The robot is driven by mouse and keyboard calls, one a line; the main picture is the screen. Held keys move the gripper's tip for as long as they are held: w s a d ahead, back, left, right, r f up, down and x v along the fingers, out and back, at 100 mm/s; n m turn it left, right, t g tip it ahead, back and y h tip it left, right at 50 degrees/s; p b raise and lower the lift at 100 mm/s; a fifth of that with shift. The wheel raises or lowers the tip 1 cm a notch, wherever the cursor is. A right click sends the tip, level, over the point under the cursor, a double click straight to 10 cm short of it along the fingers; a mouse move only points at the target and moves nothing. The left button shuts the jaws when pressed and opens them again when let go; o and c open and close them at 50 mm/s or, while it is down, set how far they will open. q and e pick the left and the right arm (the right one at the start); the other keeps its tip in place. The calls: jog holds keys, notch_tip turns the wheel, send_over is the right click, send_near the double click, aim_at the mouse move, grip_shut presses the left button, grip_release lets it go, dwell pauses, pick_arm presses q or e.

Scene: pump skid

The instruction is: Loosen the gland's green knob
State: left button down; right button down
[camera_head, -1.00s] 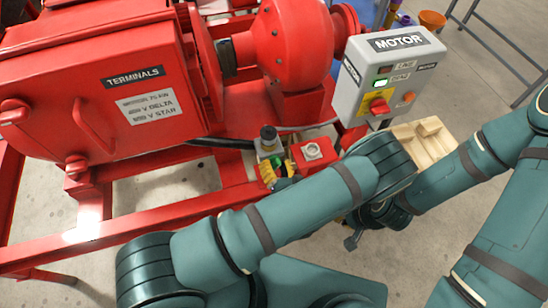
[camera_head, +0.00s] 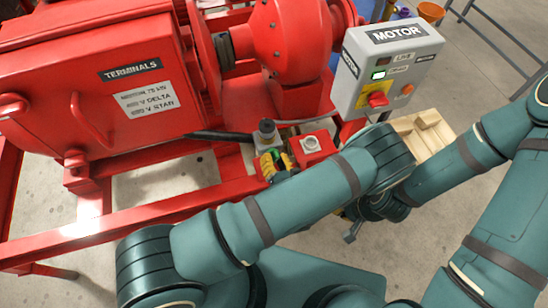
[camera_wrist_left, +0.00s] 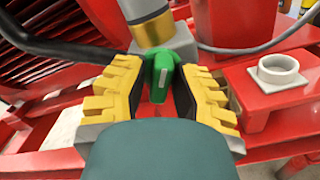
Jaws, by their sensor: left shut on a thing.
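The gland's green knob (camera_wrist_left: 162,77) shows in the left wrist view, sticking out toward me from the grey block (camera_wrist_left: 178,50) under a brass collar (camera_wrist_left: 152,28). My left gripper (camera_wrist_left: 158,92) has its yellow, stepped fingers on both sides of the knob and is shut on it. In the head view my left gripper (camera_head: 275,164) is at the gland (camera_head: 267,140), in front of the red pump, and the knob is mostly hidden between the fingers. My right gripper (camera_head: 353,231) is a small dark shape partly behind my left arm; its jaws cannot be made out.
A red box with a grey square fitting (camera_head: 311,143) stands right beside the gland. The grey MOTOR switch box (camera_head: 386,68) is further right, with a beige tray (camera_head: 425,133) below it. A black cable (camera_head: 220,136) runs to the gland from the left.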

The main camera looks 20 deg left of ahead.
pick_arm(q)
jog(key=shift+a, duration=0.1)
jog(key=n, duration=0.6)
jog(key=shift+w+n, duration=0.1)
jog(key=shift+n, duration=0.3)
jog(key=n, duration=0.3)
jog(key=shift+n+b, duration=0.3)
jog(key=n, duration=0.3)
jog(key=shift+n, duration=0.3)
jog(key=n+b, duration=0.1)
jog(key=n, duration=0.3)
jog(key=shift+r+n, duration=0.1)
jog(key=shift+n, duration=0.2)
jog(key=n+b, duration=0.1)
jog(key=n, duration=0.3)
jog(key=shift+w+r+n+b, duration=0.1)
jog(key=shift+n+b, duration=0.25)
jog(key=shift+n, duration=0.05)
